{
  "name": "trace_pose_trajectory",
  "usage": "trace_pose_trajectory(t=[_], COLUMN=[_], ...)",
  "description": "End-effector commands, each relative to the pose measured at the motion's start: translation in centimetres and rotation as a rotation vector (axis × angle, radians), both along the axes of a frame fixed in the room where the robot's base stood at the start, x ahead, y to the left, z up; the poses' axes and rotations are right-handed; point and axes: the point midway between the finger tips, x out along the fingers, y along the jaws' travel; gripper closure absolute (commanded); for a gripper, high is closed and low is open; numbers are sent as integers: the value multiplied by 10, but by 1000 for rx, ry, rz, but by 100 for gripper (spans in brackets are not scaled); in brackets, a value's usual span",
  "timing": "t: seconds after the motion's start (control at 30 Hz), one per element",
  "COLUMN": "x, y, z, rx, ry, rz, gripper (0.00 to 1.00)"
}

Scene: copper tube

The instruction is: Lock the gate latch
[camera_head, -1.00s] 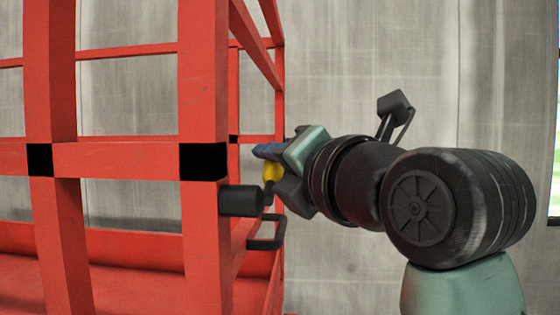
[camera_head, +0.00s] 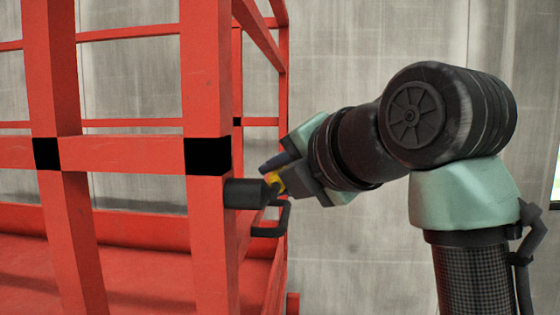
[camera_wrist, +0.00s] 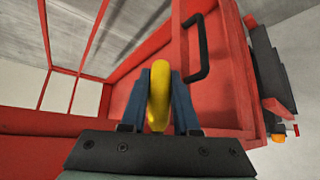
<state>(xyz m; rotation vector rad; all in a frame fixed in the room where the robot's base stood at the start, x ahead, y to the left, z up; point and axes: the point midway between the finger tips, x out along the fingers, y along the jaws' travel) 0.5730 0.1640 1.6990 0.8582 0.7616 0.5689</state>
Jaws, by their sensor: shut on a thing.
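The red gate frame (camera_head: 210,80) stands at the left of the head view. A black latch cylinder (camera_head: 245,193) sticks out from its post. A yellow latch piece (camera_head: 276,183) is at the cylinder's right end and also shows in the wrist view (camera_wrist: 158,95). My gripper (camera_head: 273,174) points down and left, with its blue fingers shut on the yellow piece. In the wrist view my gripper (camera_wrist: 158,86) has one finger on each side of it. The fingers partly hide the yellow piece in the head view, and how it joins the cylinder is hard to see.
A black handle (camera_head: 283,220) sits on the red frame just below my gripper; it is right of the fingers in the wrist view (camera_wrist: 198,50). A grey wall (camera_head: 350,60) is behind.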

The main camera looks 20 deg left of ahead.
Motion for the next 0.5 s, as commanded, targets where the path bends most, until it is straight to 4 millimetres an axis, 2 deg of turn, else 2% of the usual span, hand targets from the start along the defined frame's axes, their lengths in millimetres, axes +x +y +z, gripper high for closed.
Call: trace_pose_trajectory(t=[0.13,0.17,0.3,0.33,0.5], x=[0,0,0,0,0], y=[0,0,0,0,0], z=[-1,-1,-1,-1,-1], rx=[2,2,1,1,1], ry=[2,2,1,1,0], rz=[-1,-1,-1,-1,0], gripper=[100,69,44,41,41])
